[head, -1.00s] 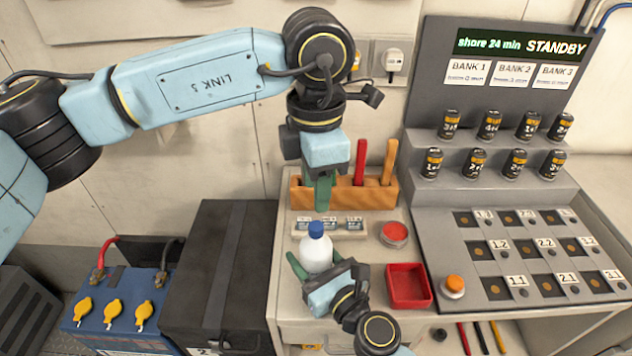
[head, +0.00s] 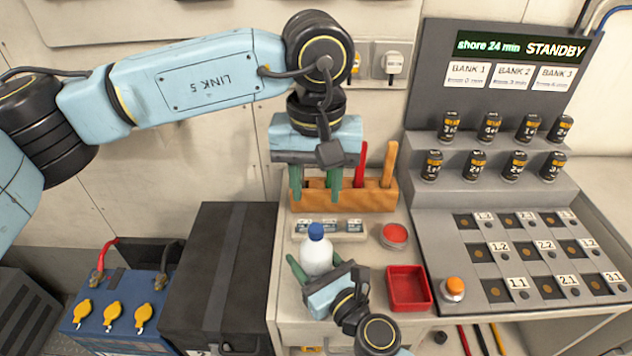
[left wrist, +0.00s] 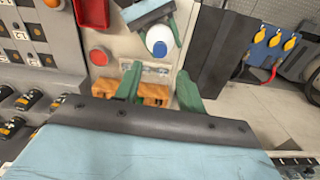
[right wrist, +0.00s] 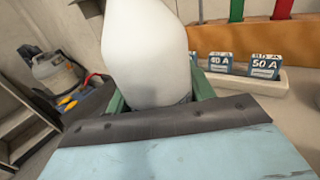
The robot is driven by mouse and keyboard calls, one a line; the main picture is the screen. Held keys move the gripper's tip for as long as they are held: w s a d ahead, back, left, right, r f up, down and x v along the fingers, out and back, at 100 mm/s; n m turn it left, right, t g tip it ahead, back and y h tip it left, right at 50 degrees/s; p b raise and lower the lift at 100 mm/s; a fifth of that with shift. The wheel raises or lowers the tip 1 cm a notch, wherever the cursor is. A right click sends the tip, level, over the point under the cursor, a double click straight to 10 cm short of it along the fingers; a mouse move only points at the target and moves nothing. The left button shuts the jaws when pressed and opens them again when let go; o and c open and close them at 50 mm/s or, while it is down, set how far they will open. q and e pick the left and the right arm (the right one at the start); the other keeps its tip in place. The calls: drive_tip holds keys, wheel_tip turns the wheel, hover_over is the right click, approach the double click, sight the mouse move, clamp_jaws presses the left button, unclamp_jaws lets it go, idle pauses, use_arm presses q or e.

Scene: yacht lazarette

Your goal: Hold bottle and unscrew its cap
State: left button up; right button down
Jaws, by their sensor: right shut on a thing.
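A white bottle (head: 316,258) with a blue cap (head: 316,231) stands upright over the bench top. My right gripper (head: 314,270) is shut on the bottle's body; the right wrist view shows the white bottle (right wrist: 148,50) between its green fingers. My left gripper (head: 316,184) points down above and behind the bottle, its green fingers spread apart with nothing between them. In the left wrist view the blue cap (left wrist: 160,48) is seen from above, beyond the open fingers (left wrist: 158,85) and apart from them.
A wooden rack (head: 372,195) with red and orange handled tools stands behind, close to my left fingers. A fuse tray (head: 330,230) lies behind the bottle. A black case (head: 215,275) stands left.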

sight(316, 228)
use_arm(q)
drive_tip(key=m, duration=0.3)
drive_tip(key=shift+m, duration=0.3)
drive_tip(key=m, duration=0.4)
drive_tip(key=shift+f+m, duration=0.3)
drive_tip(key=shift+f, duration=0.2)
wheel_tip(316, 228, down, 7)
